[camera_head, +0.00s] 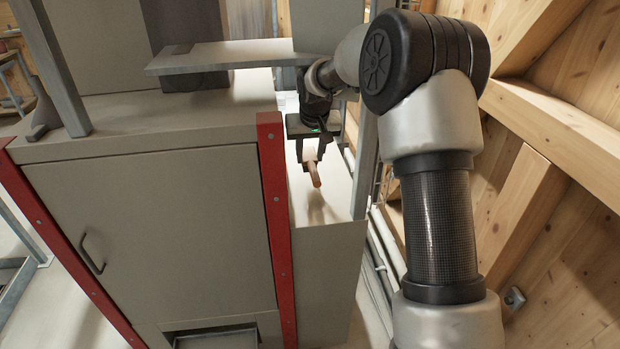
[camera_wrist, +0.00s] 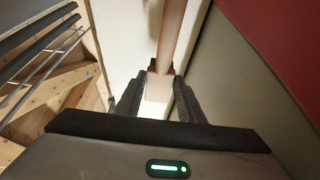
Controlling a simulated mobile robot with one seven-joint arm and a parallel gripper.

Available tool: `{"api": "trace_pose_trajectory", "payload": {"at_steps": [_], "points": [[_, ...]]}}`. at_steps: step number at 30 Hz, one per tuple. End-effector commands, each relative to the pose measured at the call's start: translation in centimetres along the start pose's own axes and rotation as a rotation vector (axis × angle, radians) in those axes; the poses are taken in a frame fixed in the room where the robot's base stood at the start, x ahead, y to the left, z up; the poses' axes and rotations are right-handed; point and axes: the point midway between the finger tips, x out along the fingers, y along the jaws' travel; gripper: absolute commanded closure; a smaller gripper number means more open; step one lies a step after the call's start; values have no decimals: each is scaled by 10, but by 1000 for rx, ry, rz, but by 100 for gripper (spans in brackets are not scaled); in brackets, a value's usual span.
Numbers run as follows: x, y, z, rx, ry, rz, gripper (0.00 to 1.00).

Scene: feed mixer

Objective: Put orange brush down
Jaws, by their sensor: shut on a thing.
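My gripper (camera_head: 311,160) is shut on the brush (camera_head: 315,176), whose visible part is a pinkish-brown handle. In the head view the handle tilts down from the fingers over a pale, light-coloured surface (camera_head: 327,207) beside the red-edged machine. In the wrist view the gripper (camera_wrist: 158,85) has the handle (camera_wrist: 172,38) between its two dark fingers, running away toward the top of the picture. The brush's far end is cut off there. I cannot make out bristles or an orange colour. The handle seems to be above the surface; whether it touches cannot be told.
The grey feed mixer cabinet (camera_head: 160,220) with red corner posts (camera_head: 275,200) stands left of the gripper. A grey shelf plate (camera_head: 215,55) juts out above it. A grey upright (camera_head: 365,160) and wooden wall beams (camera_head: 560,130) stand on the right, close to my arm.

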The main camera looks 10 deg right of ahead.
Motion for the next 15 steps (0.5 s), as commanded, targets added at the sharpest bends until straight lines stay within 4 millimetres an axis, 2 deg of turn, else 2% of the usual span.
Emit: {"api": "trace_pose_trajectory", "payload": {"at_steps": [1,4,11,15], "points": [[11,0,5,0,-3,0,88],[27,0,12,-1,-2,0,88],[43,0,17,0,2,0,88],[60,0,25,-1,-2,0,88]]}}
